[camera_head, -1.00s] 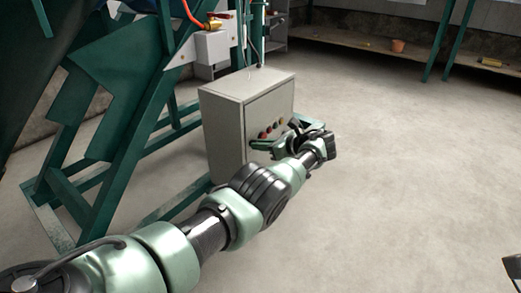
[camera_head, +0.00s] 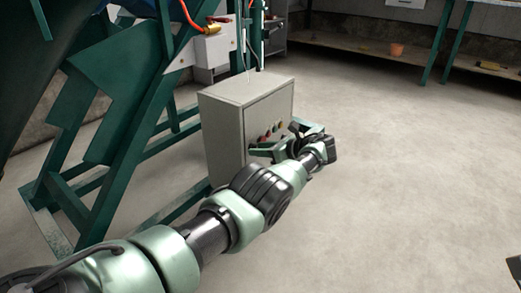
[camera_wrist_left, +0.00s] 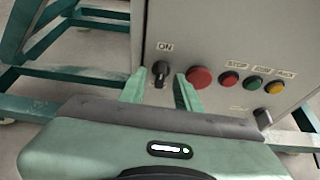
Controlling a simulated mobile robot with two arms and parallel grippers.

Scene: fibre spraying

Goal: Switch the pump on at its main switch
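The pump's control box (camera_head: 225,130) is a grey cabinet standing beside a green frame. In the left wrist view its panel (camera_wrist_left: 215,30) shows a dark rotary switch (camera_wrist_left: 160,71) under an "ON" label. My left gripper (camera_wrist_left: 160,90) is open, with one green finger on each side of this switch; I cannot tell whether either touches it. In the head view my left gripper (camera_head: 278,141) is at the front of the box, and the arm and gripper hide the lower panel. A dark piece at the lower right edge (camera_head: 514,272) may be part of my right gripper.
To the right of the switch are a large red button (camera_wrist_left: 200,77) and several smaller red, green and yellow ones. Another knob (camera_wrist_left: 263,117) sits below them. The green frame (camera_head: 150,110) stands left of the box. Open floor (camera_head: 410,170) lies to the right.

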